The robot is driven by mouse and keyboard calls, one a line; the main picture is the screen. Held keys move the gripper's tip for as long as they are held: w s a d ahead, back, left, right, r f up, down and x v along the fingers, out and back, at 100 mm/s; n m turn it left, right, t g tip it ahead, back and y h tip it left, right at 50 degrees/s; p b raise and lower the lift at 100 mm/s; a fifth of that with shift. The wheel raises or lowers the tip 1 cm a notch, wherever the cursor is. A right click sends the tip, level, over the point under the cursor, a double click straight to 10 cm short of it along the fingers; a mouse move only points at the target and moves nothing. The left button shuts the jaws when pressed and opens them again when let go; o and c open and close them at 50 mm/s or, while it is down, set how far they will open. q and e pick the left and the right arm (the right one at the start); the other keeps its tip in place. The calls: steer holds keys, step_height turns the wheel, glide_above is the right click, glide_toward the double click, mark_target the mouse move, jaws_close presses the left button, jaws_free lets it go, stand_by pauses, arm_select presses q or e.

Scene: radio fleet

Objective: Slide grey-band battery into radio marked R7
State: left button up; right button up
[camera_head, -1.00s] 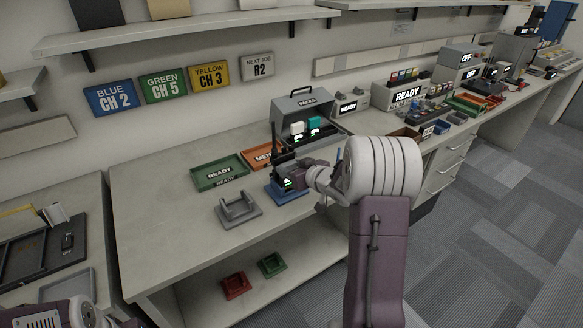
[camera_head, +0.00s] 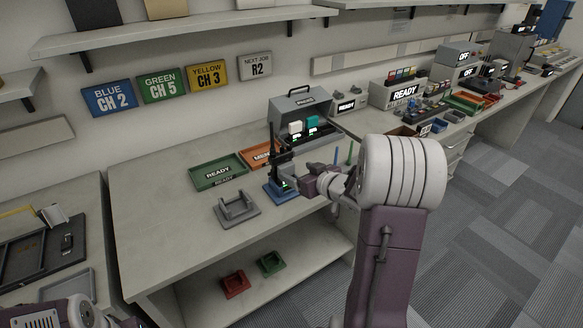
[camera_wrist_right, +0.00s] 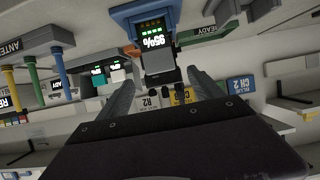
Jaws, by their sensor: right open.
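A dark radio (camera_head: 275,150) with a tall antenna stands upright in a blue stand (camera_head: 282,194) on the bench; a small green light shows low on it. I cannot read an R7 mark. My right gripper (camera_head: 312,182) is right of the radio, apart from it. In the right wrist view, the open fingers (camera_wrist_right: 162,92) point at a dark unit (camera_wrist_right: 160,60) with a lit "95%" display, below the blue stand (camera_wrist_right: 145,18). A grey band on a battery is not clear to me; the battery may be in that unit. My left gripper is out of view.
A grey PACKS case (camera_head: 287,107) with white and teal packs stands behind. A green READY tray (camera_head: 203,180), an orange tray (camera_head: 250,158) and a grey cradle (camera_head: 240,213) lie left of the radio. The bench's left front is clear.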

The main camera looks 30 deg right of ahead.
steer(key=v, duration=0.3)
steer(key=shift+s+r, duration=0.1)
steer(key=shift+s, duration=0.05)
stand_by(0.5)
steer(key=w+a+r+n+g+y+p, duration=0.1)
steer(key=a+r+p, duration=0.3)
steer(key=a, duration=0.4)
steer(key=w+a+r+n+y+p, duration=0.1)
steer(key=a+r+y+p, duration=0.1)
steer(key=a+r+p, duration=0.4)
steer(key=s+a+f+m+g+h, duration=0.1)
steer(key=s+f+g, duration=0.4)
steer(key=s, duration=0.5)
steer(key=s+a+f+m+g+h, duration=0.1)
steer(key=s+f+m+g+h, duration=0.1)
steer(key=s+f+g, duration=0.4)
steer(key=s+f, duration=0.1)
steer(key=s, duration=0.4)
steer(key=shift+f+h+p, duration=0.25)
steer(key=shift+h+p, duration=0.1)
steer(key=shift+h, duration=0.05)
